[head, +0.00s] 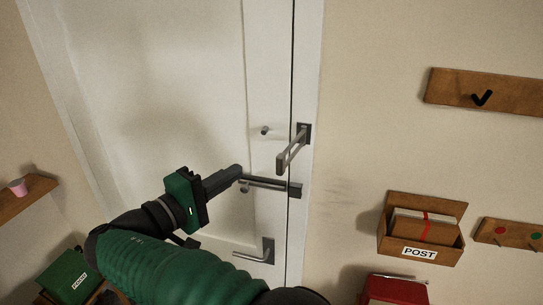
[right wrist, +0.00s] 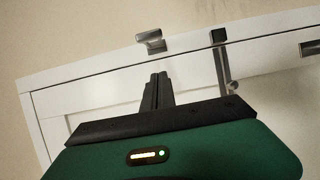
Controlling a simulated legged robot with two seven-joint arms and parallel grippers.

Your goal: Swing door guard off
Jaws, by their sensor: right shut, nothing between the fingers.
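The door guard (head: 293,147) is a grey metal bar on a plate at the frame of the white door (head: 200,90). Its bar sticks out from the frame into the room, apart from the small stud (head: 265,130) on the door. It also shows in the right wrist view (right wrist: 151,41). My right gripper (head: 240,172) is shut and empty, in front of the door, left of and below the guard's bar. Its closed fingers (right wrist: 158,82) show in the wrist view, apart from the guard. My left gripper is not in view.
Below the guard, a dark slide bolt (head: 270,184) lies across the door's edge. A lever handle (head: 257,254) is lower. A wooden post box (head: 420,241), a hook board (head: 500,91) and a red box (head: 395,291) are right. A shelf with a pink cup (head: 17,187) is left.

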